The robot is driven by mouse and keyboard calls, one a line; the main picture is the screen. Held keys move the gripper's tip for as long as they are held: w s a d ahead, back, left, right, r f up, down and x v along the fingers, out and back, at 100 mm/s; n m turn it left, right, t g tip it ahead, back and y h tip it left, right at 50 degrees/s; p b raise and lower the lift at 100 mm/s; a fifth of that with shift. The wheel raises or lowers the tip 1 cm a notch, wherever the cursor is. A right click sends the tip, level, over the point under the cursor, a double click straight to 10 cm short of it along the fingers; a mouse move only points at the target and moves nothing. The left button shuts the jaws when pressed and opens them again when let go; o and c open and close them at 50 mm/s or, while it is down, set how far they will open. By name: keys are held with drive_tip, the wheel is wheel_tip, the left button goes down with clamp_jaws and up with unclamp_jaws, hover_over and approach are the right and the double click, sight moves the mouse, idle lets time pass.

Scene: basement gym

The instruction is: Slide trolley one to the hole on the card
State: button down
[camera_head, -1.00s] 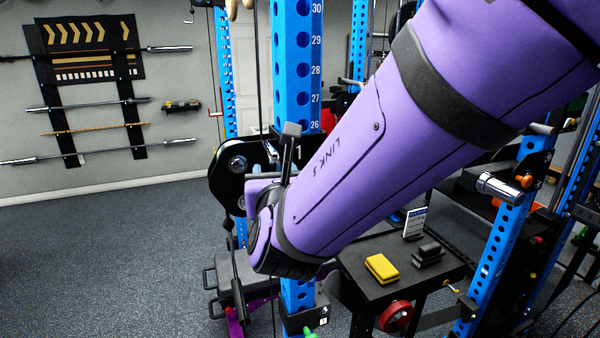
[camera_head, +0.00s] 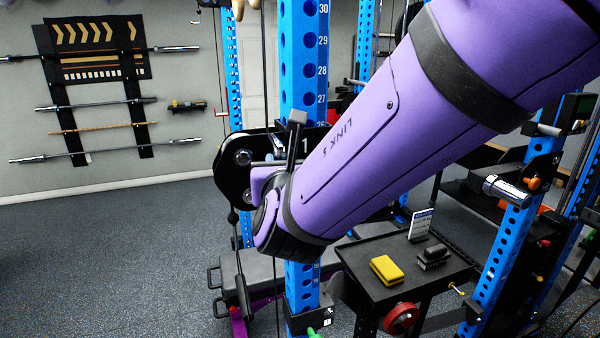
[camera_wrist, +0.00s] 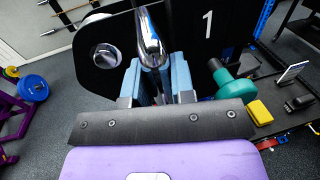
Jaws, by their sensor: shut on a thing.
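Trolley one is a black plate (camera_head: 229,170) marked "1", mounted on the blue numbered upright (camera_head: 303,65) in the head view. It fills the top of the wrist view (camera_wrist: 190,28). My gripper (camera_wrist: 154,78) is shut on the trolley's chrome bar (camera_wrist: 150,38), which lies between its blue-padded fingers. In the head view my purple arm hides part of the trolley. A teal knob (camera_wrist: 232,84) sits right of my fingers. The card (camera_head: 421,224) stands on a black side table; its writing is too small to read. Numbers 27 to 30 show above the trolley.
The black table (camera_head: 372,262) holds a yellow block (camera_head: 386,269) and a dark block (camera_head: 433,256). A bench (camera_head: 262,268) stands behind the upright's lower part. Other blue rack posts stand at right. Open floor lies at left.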

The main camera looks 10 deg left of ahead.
wheel_tip(320, 180, up, 9)
drive_tip(key=shift+f, duration=0.15)
drive_tip(key=c, duration=1)
unclamp_jaws()
drive_tip(key=v, duration=1.1)
drive_tip(key=shift+w, duration=0.1)
